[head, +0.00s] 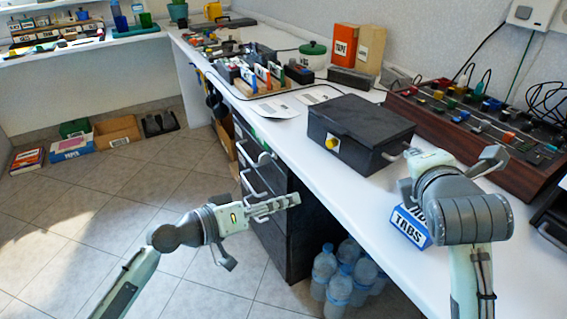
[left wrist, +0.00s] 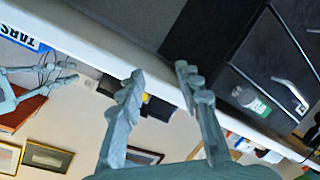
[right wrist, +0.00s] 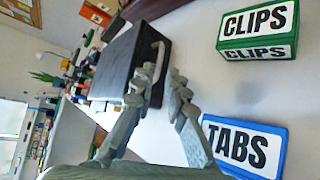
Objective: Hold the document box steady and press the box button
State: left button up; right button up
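The black document box (head: 350,125) stands closed on the white desk. Its yellow button (head: 332,142) is on the front face, and a light handle (head: 394,153) is on its right side. My right gripper (head: 408,158) is at that handle. In the right wrist view my right gripper (right wrist: 157,75) has its fingers apart, with the box's handle (right wrist: 158,60) at the gap between them; whether they touch it is unclear. My left gripper (head: 290,202) is in front of the desk's drawers, below and left of the button, empty. Its fingers are apart in the left wrist view (left wrist: 160,70).
A blue TABS box (head: 411,228) stands on the desk under my right arm. A green CLIPS box (right wrist: 257,50) shows in the right wrist view. A control panel (head: 485,125) stands right of the document box. Water bottles (head: 340,285) stand below the desk.

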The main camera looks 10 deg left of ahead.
jog(key=shift+w, duration=0.15)
jog(key=x, duration=0.7)
jog(key=shift+w+f, duration=0.15)
jog(key=shift+w, duration=0.1)
pick_arm(q)
jog(key=w+r+n+t+h, duration=0.1)
jog(key=w+r+h, duration=0.1)
jog(key=r, duration=0.5)
jog(key=shift+w+d+r+n+t, duration=0.15)
jog(key=shift+w+r+n+t, duration=0.15)
jog(key=shift+w, duration=0.35)
pick_arm(e)
grip_shut()
pick_arm(q)
grip_shut()
